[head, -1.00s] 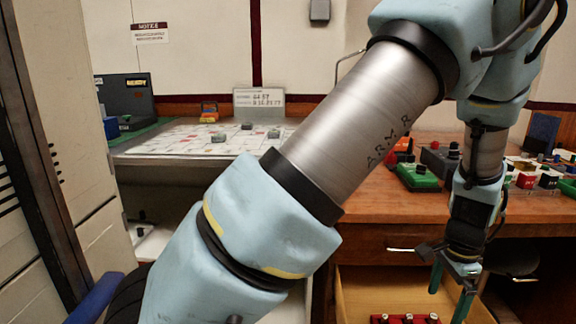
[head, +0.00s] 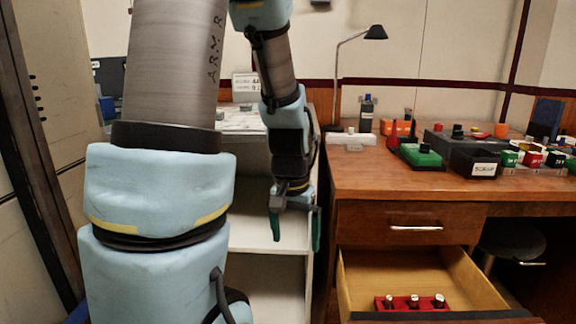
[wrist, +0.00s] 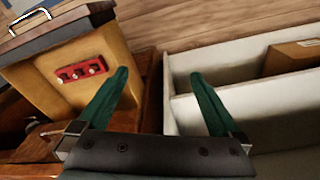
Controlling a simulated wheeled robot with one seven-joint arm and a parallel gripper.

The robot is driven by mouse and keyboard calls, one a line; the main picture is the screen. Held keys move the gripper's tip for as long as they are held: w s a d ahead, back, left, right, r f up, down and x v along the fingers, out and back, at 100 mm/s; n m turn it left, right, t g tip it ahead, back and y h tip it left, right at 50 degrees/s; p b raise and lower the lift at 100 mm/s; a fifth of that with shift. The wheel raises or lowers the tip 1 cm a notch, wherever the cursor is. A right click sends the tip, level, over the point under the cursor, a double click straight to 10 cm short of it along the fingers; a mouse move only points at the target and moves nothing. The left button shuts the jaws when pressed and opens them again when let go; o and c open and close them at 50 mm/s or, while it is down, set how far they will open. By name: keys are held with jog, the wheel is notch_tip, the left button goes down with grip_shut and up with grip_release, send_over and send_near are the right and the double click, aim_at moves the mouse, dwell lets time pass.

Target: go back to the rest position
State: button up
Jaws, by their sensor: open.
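My gripper (head: 296,229) hangs at the end of my arm, left of the wooden desk and in front of the white shelf unit, with its fingers pointing down. Its two green fingers are apart with nothing between them; the wrist view shows the same open gripper (wrist: 160,95). The open desk drawer (head: 375,270) is to the right of and below the gripper. A red block with several small knobs (head: 413,302) lies in the drawer and also shows in the wrist view (wrist: 82,69).
The wooden desk (head: 375,180) carries a green box (head: 420,156), a black labelled box (head: 478,163) and a lamp (head: 375,33). A black stool (head: 512,243) stands under the desk. The white shelf unit (head: 265,258) is close behind the gripper. A brown box (wrist: 290,58) sits on a shelf.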

jog(key=s+a+n+b, duration=0.2)
jog(key=s+a+n, duration=0.15)
jog(key=a, duration=0.55)
notch_tip(320, 180, up, 23)
jog(key=p, duration=2.3)
jog(key=shift+w+d+f+t+p, duration=0.15)
jog(key=shift+w+d+t+p, duration=0.15)
jog(key=shift+d+p, duration=0.1)
